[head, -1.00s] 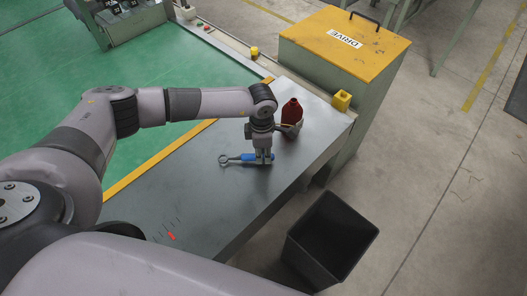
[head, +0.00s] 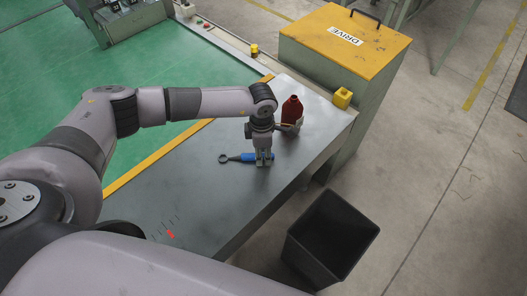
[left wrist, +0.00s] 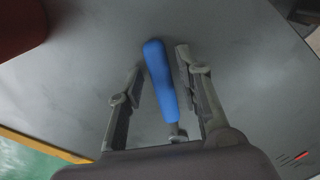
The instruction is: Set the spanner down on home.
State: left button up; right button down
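The spanner, with a blue handle (head: 250,157) and a dark ring end (head: 224,159), lies at the middle of the grey bench (head: 200,195), ring to the left. My left gripper (head: 263,160) points down over the right part of its handle. In the left wrist view the blue handle (left wrist: 160,75) runs between the two fingers of my left gripper (left wrist: 158,62), with a gap on each side, so the gripper is open around it. No label reading home is legible. My right gripper is not in view.
A red bottle (head: 291,110) stands close behind my left gripper; its edge also shows in the left wrist view (left wrist: 15,25). A red mark (head: 170,234) with dark ticks is on the bench. A black bin (head: 330,240) stands on the floor.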

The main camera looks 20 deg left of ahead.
pick_arm(q)
jog(key=shift+o, duration=0.6)
jog(key=shift+r, duration=0.1)
notch_tip(320, 180, up, 12)
jog(key=shift+a, duration=0.15)
jog(key=shift+s, duration=0.1)
